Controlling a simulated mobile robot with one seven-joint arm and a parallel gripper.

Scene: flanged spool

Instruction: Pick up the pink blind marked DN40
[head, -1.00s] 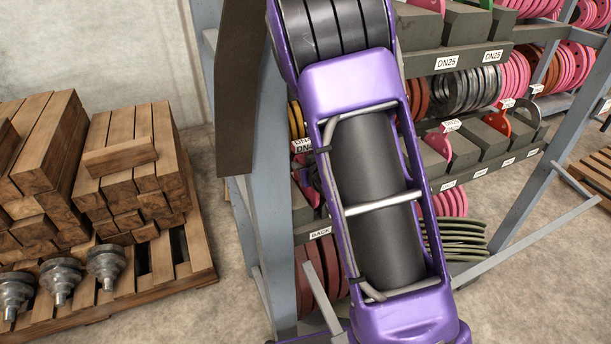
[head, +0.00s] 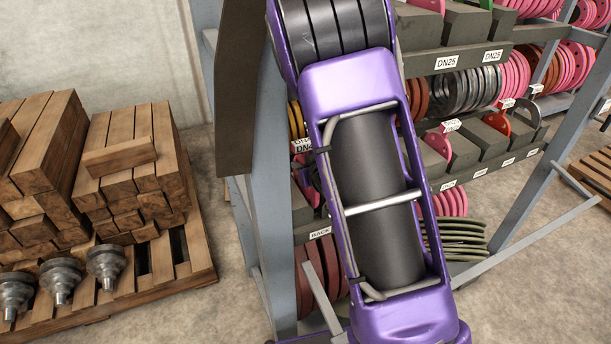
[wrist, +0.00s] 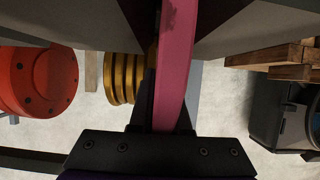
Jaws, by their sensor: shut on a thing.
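In the wrist view a pink blind (wrist: 176,65) shows edge-on as a long pink strip, running from the top edge down to my gripper (wrist: 165,118). My gripper is shut on this blind, with dark jaw parts on either side of it. A dark patch shows near the strip's top. No DN40 marking is readable on it from here. In the head view my purple arm covers the gripper and the held blind.
The rack (head: 272,180) holds several discs and grey blocks, with pink flanges (head: 515,75) at right. A pallet (head: 200,285) of timber and metal parts stands left. The wrist view shows red discs (wrist: 38,78), yellow discs (wrist: 122,78) and a dark bin (wrist: 280,110).

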